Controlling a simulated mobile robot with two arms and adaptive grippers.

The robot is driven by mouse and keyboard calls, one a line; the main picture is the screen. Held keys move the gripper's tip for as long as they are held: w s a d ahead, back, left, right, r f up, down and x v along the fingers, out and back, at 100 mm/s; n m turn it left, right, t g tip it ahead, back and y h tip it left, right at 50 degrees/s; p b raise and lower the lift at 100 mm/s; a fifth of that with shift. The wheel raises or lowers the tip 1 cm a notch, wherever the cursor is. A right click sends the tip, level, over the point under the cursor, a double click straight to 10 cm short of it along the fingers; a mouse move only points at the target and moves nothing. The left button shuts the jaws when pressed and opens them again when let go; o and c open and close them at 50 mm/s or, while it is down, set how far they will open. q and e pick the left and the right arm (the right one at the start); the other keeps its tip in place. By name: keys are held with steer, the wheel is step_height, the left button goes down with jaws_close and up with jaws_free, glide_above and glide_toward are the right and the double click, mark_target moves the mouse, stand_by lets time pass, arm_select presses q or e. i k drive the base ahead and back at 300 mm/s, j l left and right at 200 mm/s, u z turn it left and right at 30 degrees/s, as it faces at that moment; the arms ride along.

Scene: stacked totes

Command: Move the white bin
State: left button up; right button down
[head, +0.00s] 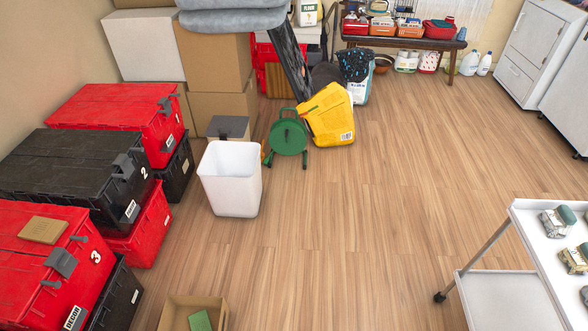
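The white bin (231,182) stands upright on the wood floor, left of the middle in the head view. It is open at the top, and the part of its inside that shows looks empty. Neither of my grippers is in view, and nothing touches the bin from my side.
Stacked red and black totes (92,168) line the left, beside cardboard boxes (219,62). A green reel (288,136) and a yellow bag (328,115) stand behind the bin. A cardboard tray (173,313) lies in front. A white cart (505,300) is at right. The middle floor (370,220) is clear.

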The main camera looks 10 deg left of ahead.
mark_target(230, 172)
steer(key=i+l+u, duration=0.15)
steer(key=i, duration=0.45)
steer(key=i+l+u, duration=0.2)
steer(key=i, duration=0.4)
